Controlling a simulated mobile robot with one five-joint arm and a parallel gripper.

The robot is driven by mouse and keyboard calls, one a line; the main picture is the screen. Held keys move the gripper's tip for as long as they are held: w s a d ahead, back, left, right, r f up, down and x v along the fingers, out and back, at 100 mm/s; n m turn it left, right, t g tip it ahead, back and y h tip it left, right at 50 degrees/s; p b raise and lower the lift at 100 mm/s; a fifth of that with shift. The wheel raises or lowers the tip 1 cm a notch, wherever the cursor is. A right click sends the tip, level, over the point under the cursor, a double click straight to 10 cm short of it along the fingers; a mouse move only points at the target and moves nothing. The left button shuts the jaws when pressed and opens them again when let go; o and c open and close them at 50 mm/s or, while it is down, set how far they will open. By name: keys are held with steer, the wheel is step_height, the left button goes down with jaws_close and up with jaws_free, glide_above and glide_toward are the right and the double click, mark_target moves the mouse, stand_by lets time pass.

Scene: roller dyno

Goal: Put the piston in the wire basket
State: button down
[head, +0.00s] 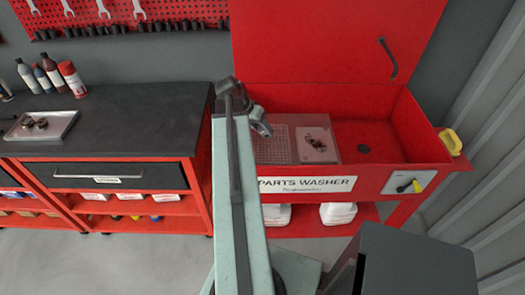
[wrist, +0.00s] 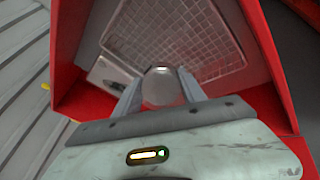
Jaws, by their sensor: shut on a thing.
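My gripper (wrist: 161,84) is shut on the piston (wrist: 162,90), a round, pale metallic piece seen end-on between the two fingers. The wire basket (wrist: 200,35) is a grey mesh tray beyond the fingers in the wrist view. It lies inside the red parts washer, at the left of its basin, and its mesh also shows in the head view (head: 272,146). In the head view my gripper (head: 261,127) is over the washer's left part, and my arm hides part of the basket. The piston's height above the mesh is hard to tell.
The parts washer (head: 400,178) has red walls and a raised lid (head: 330,40). A small metal tray (head: 330,155) with dark parts sits right of the basket. A black-topped bench (head: 130,125) at left carries bottles (head: 71,78) and a metal tray (head: 62,120).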

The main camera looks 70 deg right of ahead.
step_height(320, 180, down, 8)
steer(key=b, duration=0.7)
steer(key=shift+f, duration=0.25)
steer(key=shift+r+p, duration=0.25)
steer(key=shift+p, duration=0.05)
steer(key=shift+f, duration=0.1)
steer(key=c, duration=1.1)
jaws_free()
steer(key=shift+f, duration=0.15)
steer(key=o, duration=0.4)
steer(key=shift+r, duration=0.2)
steer(key=p+v, duration=1)
steer(key=v, duration=0.2)
steer(key=shift+r+p, duration=0.1)
steer(key=shift+p, duration=0.2)
